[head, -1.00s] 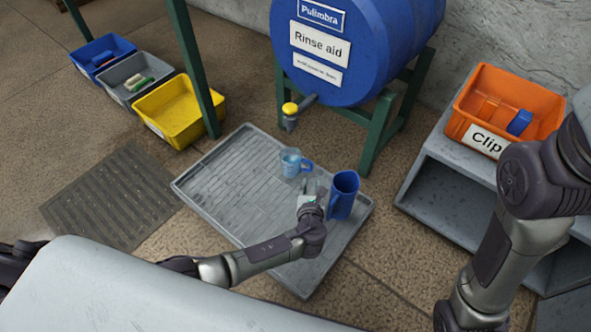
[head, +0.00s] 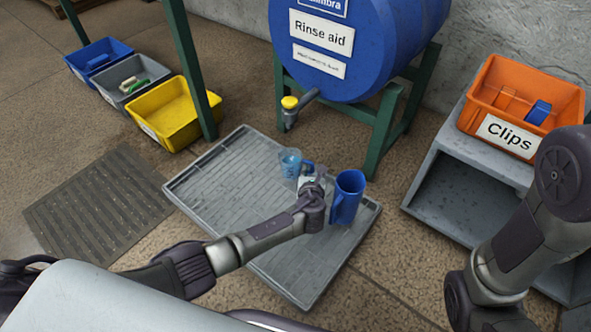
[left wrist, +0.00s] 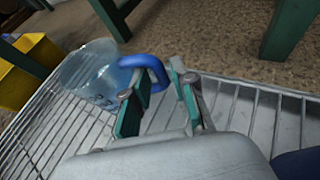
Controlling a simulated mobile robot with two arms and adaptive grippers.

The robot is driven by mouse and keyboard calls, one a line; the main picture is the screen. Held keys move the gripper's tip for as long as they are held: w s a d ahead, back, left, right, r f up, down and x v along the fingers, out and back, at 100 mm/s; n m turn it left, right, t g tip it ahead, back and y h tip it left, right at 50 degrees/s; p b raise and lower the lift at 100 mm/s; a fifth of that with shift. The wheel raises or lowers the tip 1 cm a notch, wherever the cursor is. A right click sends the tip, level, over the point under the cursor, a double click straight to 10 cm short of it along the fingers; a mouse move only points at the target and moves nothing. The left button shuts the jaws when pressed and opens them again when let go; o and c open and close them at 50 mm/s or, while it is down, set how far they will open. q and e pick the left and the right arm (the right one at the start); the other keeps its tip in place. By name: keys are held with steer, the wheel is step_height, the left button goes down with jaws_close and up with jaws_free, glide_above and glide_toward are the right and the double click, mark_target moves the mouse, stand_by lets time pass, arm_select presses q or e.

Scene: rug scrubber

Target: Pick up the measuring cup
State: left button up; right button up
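The measuring cup is clear and bluish with markings and a blue handle; in the head view it (head: 290,163) stands upright on the grey slatted tray (head: 215,180). It fills the upper left of the left wrist view (left wrist: 92,75). My left gripper (head: 313,183) is just right of the cup, at its handle side, partly hiding the handle. In the left wrist view my gripper (left wrist: 160,92) is open, with the handle (left wrist: 152,68) at its fingertips, closer to the left finger; contact is unclear. My right arm shows at the right, but its gripper is out of view.
A tall blue jug (head: 348,196) stands close to the right of my left gripper. The blue rinse aid barrel (head: 360,50) with its yellow-topped tap (head: 292,103) and green stand (head: 378,130) is behind. The tray's left part is clear.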

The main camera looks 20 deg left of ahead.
arm_select(q)
jaws_close()
steer(key=shift+r, duration=0.1)
